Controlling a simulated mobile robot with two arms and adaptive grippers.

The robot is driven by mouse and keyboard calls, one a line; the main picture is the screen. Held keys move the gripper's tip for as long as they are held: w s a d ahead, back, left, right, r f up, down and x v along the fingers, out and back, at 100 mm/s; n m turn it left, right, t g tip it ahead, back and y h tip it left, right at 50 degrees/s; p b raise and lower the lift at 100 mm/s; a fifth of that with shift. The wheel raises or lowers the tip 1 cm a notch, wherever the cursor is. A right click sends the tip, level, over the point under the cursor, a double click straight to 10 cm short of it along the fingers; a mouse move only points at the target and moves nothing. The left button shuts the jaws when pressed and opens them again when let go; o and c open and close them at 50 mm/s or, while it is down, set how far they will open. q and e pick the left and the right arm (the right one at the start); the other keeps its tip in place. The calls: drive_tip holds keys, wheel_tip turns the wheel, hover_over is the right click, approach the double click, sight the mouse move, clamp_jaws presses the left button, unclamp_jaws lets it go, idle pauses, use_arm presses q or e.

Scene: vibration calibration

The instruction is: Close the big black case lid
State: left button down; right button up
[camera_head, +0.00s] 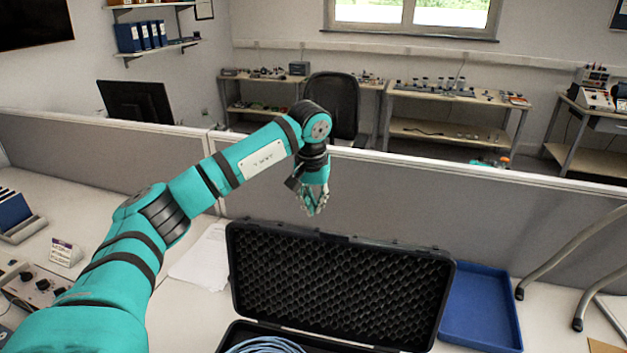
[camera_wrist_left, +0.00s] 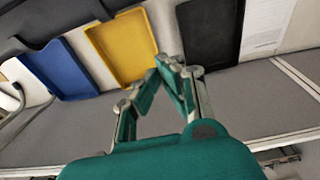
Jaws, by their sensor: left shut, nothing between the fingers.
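The big black case stands open on the white desk in the head view. Its lid (camera_head: 340,285) stands raised, with egg-crate foam on the inner face turned to me. Only a strip of the case base (camera_head: 235,335) shows at the bottom edge. My left gripper (camera_head: 313,211) is shut and empty, pointing down just above and behind the lid's top edge, apart from it as far as I can tell. In the left wrist view the shut fingers (camera_wrist_left: 163,64) meet over the desk behind the case. A dark edge (camera_wrist_left: 60,22), probably the lid, crosses the top left. My right gripper is out of view.
A coiled blue cable (camera_head: 265,345) lies in the base. A blue tray (camera_head: 480,310) is right of the case. A yellow tray (camera_wrist_left: 122,45) and a black tray (camera_wrist_left: 210,30) lie behind it. A grey partition (camera_head: 480,205) runs behind the desk. Papers (camera_head: 205,258) lie left.

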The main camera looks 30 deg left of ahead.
use_arm(q)
drive_tip(key=s, duration=0.1)
drive_tip(key=s+d+p, duration=0.1)
drive_tip(key=s, duration=0.1)
drive_tip(key=shift+s+d+r+p, duration=0.15)
drive_tip(key=shift+s+d+p, duration=0.15)
drive_tip(key=shift+s, duration=0.1)
drive_tip(key=shift+a, duration=0.1)
